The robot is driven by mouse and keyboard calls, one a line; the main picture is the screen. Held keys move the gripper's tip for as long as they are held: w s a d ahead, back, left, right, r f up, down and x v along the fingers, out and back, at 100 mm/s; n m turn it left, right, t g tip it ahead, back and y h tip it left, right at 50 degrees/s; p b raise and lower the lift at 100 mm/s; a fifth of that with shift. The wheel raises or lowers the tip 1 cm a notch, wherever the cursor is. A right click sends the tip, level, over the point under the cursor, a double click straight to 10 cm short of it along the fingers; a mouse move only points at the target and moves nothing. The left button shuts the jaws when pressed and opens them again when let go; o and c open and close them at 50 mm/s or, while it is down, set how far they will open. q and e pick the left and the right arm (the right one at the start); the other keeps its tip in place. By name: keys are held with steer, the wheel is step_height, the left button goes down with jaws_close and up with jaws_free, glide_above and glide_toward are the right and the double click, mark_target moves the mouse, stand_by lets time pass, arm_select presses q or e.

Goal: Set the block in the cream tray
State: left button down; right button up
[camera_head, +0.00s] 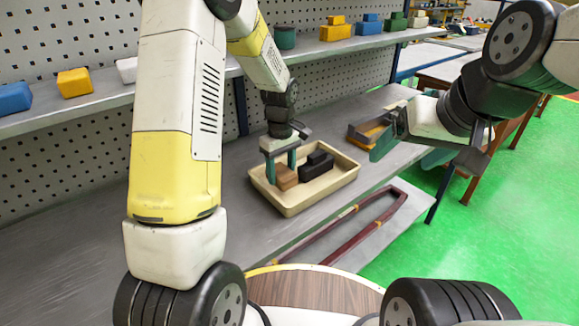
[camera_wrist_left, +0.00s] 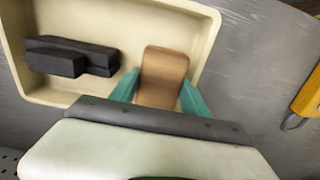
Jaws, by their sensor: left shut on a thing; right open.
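The cream tray (camera_head: 291,207) rests on the grey bench in the head view; its wall also shows in the left wrist view (camera_wrist_left: 110,12). My left gripper (camera_head: 281,166) is over the tray's left part, with its green fingers shut on a brown block (camera_head: 287,178). In the left wrist view the block (camera_wrist_left: 161,75) sits between the fingers, within the tray's outline. I cannot tell whether the block touches the tray floor. A black stepped block (camera_head: 316,167) lies in the tray beside it. My right gripper (camera_head: 378,148) is open and empty, right of the tray.
A grey holder with a yellow part (camera_head: 372,130) stands on the bench behind the tray, near my right gripper. A dark red frame (camera_head: 345,230) lies in front of the tray. The shelf (camera_head: 110,95) above carries several coloured blocks. The bench's left part is clear.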

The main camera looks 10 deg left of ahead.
arm_select(q)
steer(key=shift+f, duration=1.9)
steer(key=shift+f, duration=0.1)
steer(key=c, duration=0.8)
jaws_free()
